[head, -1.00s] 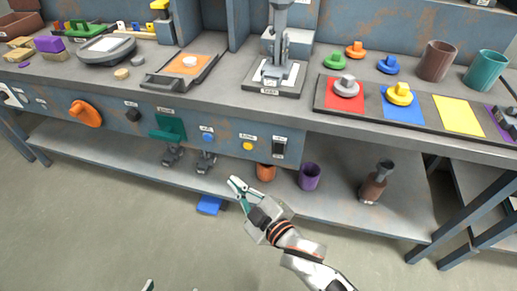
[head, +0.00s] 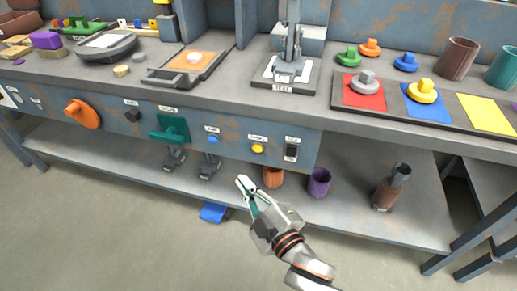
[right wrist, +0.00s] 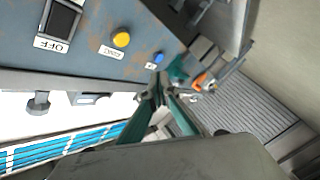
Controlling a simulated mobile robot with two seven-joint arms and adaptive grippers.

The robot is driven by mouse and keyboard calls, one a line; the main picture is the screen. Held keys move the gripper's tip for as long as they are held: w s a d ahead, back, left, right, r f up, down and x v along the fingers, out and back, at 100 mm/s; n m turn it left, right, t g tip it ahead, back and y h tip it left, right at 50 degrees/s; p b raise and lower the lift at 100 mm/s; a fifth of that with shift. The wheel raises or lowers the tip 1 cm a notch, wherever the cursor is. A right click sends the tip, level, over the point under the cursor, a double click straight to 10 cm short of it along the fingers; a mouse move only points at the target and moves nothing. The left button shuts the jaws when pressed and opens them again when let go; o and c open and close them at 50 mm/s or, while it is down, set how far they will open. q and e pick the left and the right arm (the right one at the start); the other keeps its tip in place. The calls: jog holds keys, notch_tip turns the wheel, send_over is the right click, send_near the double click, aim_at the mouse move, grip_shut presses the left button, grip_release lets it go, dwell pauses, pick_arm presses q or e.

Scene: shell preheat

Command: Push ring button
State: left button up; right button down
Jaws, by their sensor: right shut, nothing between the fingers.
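A blue round button (head: 212,139) and a yellow round button (head: 257,149) sit on the blue-grey front panel of the workbench, each with a small white label. The labels are too small or blurred for me to read which one says ring. In the right wrist view the yellow button (right wrist: 122,40) and the blue button (right wrist: 158,58) show on the panel, beyond the fingers. My right gripper (head: 247,190) is shut and empty, below and in front of the buttons and apart from the panel. It also shows in the right wrist view (right wrist: 156,94).
A black rocker switch (head: 291,151) lies right of the yellow button. A teal handle (head: 172,130), a dark knob (head: 132,115) and an orange knob (head: 82,113) lie left. The lower shelf (head: 340,214) holds an orange cup (head: 273,176) and a purple cup (head: 319,182).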

aim_at(257, 148)
pick_arm(q)
jog(key=shift+f, duration=0.1)
pick_arm(e)
jog(key=shift+w+d, duration=0.45)
jog(key=shift+w, duration=0.95)
jog(key=shift+w+d, duration=0.5)
jog(key=shift+w, duration=0.9)
jog(key=shift+w+d, duration=0.45)
jog(key=shift+w, duration=0.95)
pick_arm(q)
jog(key=shift+w+d+r, duration=0.1)
jog(key=shift+r, duration=0.2)
jog(key=shift+f, duration=0.1)
jog(key=shift+w+r, duration=0.2)
jog(key=shift+r, duration=0.25)
pick_arm(e)
jog(key=shift+w+d, duration=0.1)
jog(key=shift+w, duration=0.3)
